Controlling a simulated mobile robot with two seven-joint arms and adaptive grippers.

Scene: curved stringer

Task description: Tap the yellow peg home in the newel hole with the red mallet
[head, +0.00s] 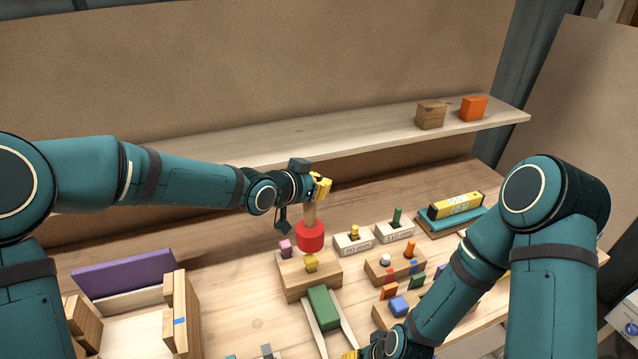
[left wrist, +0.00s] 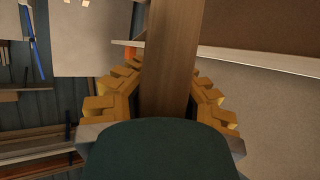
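The red mallet (head: 310,236) hangs head down from my left gripper (head: 319,187), which is shut on its wooden handle. In the left wrist view the handle (left wrist: 170,60) runs between the yellow finger pads. A yellow peg (head: 311,262) stands in a wooden block (head: 312,280) with a pink peg (head: 285,248), just below the mallet head in the picture. I cannot tell whether they touch. Another yellow peg (head: 354,231) stands in a labelled block (head: 352,244). No part is marked as the newel. My right gripper (head: 350,355) is cut off at the bottom edge.
A green block (head: 323,308) lies between pale rails in front. Blocks with coloured pegs (head: 394,265) stand at right, near a yellow level (head: 456,204). A purple board (head: 135,267) stands at left. A shelf (head: 375,125) runs behind the mallet.

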